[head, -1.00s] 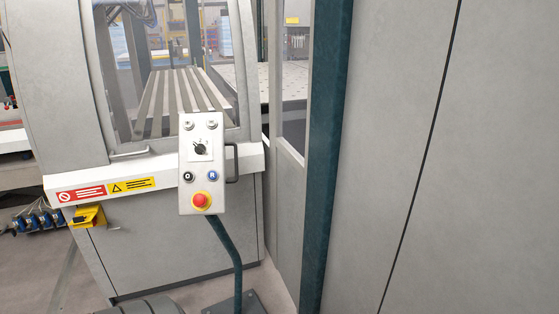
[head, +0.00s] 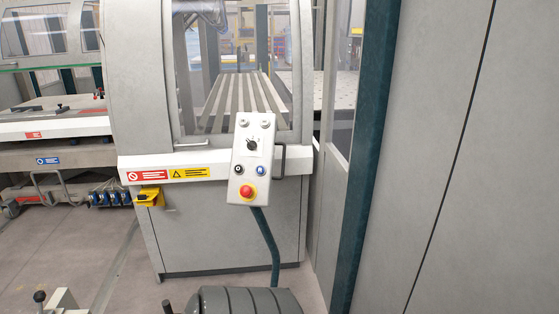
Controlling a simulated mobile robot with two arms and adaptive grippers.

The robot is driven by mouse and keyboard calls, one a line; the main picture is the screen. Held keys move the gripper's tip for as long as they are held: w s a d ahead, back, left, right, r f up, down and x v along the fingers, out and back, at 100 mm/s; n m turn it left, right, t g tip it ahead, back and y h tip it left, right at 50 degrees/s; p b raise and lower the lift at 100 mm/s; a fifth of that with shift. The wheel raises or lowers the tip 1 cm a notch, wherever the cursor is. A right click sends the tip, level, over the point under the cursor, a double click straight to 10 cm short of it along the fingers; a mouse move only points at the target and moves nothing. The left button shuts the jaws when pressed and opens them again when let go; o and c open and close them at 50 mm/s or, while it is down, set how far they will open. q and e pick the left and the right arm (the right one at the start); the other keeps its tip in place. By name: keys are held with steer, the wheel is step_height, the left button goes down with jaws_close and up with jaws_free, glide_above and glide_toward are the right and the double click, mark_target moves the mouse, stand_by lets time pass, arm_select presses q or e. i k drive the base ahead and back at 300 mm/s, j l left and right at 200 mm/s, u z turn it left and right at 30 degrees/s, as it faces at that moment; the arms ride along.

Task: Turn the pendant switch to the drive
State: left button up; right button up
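The pendant (head: 251,159) is a light grey control box on a bent dark green post (head: 267,238), in the middle of the head view. Its black rotary switch (head: 252,145) sits in the upper half on a white plate; its pointer looks roughly upright, but the markings are too small to read. Below it are a black button (head: 239,169), a blue button (head: 261,171) and a red emergency stop (head: 247,191) on yellow. A dark handle (head: 281,161) is on the pendant's right side. Neither of my grippers is clearly in view.
Behind the pendant stands the grey machine housing (head: 230,235) with red and yellow warning labels. A dark green pillar (head: 362,160) and large grey panels (head: 450,160) close off the right. Floor (head: 85,240) is open at left.

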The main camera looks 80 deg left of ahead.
mark_target(252, 146)
steer(key=i+l+u, duration=0.1)
steer(key=u, duration=0.35)
steer(key=l+u, duration=0.3)
steer(key=u, duration=0.2)
steer(key=l+u, duration=0.25)
steer(key=u, duration=0.2)
steer(key=l+u, duration=0.25)
steer(key=u, duration=0.2)
steer(key=k+l+u, duration=0.1)
steer(key=u, duration=0.4)
steer(key=k+l+u, duration=0.15)
steer(key=u, duration=0.3)
steer(key=i+j+z, duration=0.1)
steer(key=z, duration=0.3)
steer(key=j+z, duration=0.1)
steer(key=z, duration=0.3)
steer(key=i+j+z, duration=0.1)
steer(key=z, duration=0.3)
steer(key=j+z, duration=0.35)
steer(key=i+j+z, duration=0.1)
steer(key=j+z, duration=0.65)
steer(key=j+u, duration=0.45)
steer(key=i+j+u, duration=0.1)
steer(key=j+u, duration=0.35)
steer(key=l, duration=0.05)
